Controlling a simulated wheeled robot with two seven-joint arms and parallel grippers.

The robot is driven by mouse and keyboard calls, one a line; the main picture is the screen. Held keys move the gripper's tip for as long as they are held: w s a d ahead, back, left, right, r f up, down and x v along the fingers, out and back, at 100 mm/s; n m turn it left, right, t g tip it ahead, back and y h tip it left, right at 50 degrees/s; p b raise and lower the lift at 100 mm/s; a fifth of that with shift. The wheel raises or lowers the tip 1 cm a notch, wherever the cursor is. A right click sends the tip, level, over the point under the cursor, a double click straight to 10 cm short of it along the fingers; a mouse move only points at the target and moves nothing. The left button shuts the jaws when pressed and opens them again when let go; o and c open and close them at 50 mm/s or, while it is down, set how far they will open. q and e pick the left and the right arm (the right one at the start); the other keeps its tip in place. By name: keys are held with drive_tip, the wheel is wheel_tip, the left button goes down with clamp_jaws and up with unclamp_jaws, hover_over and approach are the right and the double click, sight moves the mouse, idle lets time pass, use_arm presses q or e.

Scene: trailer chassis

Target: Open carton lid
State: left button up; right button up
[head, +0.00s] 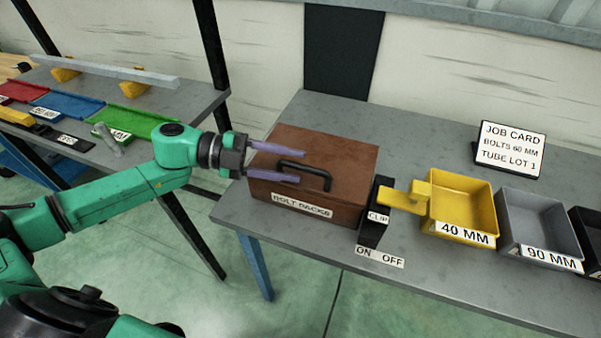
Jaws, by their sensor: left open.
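A brown carton (345,160) labelled BOLT PACKS stands on the grey table, its lid down. A black handle (318,172) is on top of the lid. My left gripper (300,166) comes in from the left with its two purple fingers apart, over the lid near the left end of the handle. I cannot tell whether the fingers touch the lid or handle. My right gripper is not in view.
A yellow 40 MM tray (465,195) and a grey 90 MM tray (538,222) stand right of the clip. An ON OFF label (379,257) lies at the table's front edge. A job card (510,148) stands behind. A second table (170,110) with coloured trays is at left.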

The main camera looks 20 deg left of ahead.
use_arm(q)
drive_tip(key=shift+p+x, duration=0.3)
drive_tip(key=shift+x, duration=0.85)
drive_tip(key=shift+w+d, duration=0.1)
drive_tip(key=shift+d, duration=0.15)
drive_tip(key=shift+a, duration=0.1)
clamp_jaws()
